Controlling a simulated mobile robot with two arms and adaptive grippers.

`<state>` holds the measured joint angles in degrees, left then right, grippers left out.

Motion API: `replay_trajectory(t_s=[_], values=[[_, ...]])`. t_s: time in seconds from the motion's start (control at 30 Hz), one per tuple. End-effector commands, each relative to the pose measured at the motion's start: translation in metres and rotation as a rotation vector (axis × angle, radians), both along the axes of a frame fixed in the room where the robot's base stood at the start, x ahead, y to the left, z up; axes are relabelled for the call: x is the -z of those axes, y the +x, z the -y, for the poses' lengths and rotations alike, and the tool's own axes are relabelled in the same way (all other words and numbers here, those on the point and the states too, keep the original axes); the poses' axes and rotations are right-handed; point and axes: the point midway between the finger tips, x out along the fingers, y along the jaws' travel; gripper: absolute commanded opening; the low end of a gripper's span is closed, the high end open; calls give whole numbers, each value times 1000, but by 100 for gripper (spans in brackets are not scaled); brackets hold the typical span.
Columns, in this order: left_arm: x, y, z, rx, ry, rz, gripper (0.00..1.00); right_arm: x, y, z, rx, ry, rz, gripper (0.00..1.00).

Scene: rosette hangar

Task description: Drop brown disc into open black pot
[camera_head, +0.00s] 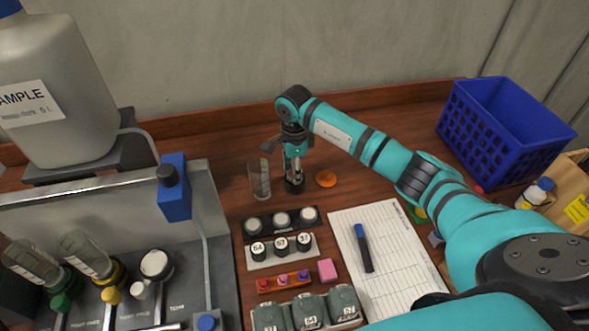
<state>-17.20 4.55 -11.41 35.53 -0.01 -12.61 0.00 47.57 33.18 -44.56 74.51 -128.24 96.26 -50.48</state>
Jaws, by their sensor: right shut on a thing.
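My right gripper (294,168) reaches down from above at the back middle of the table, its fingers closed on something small. The thing between them is too small and covered to make out. A small black pot (294,187) stands upright on the wood directly under the fingertips. The gripper partly covers its mouth, and I cannot tell whether the fingers touch it. No brown disc can be made out clearly. A flat orange disc (326,179) lies on the table just right of the pot. My left gripper is out of view.
A clear glass (260,180) stands close left of the pot. In front are racks of lidded pots (282,220), a pink block (327,271) and a paper sheet with a marker (363,248). A blue crate (507,130) is at right, a grey apparatus (90,250) at left.

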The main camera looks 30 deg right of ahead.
Motion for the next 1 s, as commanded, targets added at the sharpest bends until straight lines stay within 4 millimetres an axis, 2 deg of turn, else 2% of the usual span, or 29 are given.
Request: replay_trajectory(t_s=[0.17,0.2,0.37,0.57,0.7,1.0], values=[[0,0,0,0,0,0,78,0,0,0,0,0,1,17],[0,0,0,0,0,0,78,0,0,0,0,0,1,46],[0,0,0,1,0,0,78,0,0,0,0,0,0,67],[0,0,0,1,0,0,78,0,0,0,0,0,0,68],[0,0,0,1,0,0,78,0,0,0,0,0,0,86],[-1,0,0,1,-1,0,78,-1,0,0,0,0,0,87]])
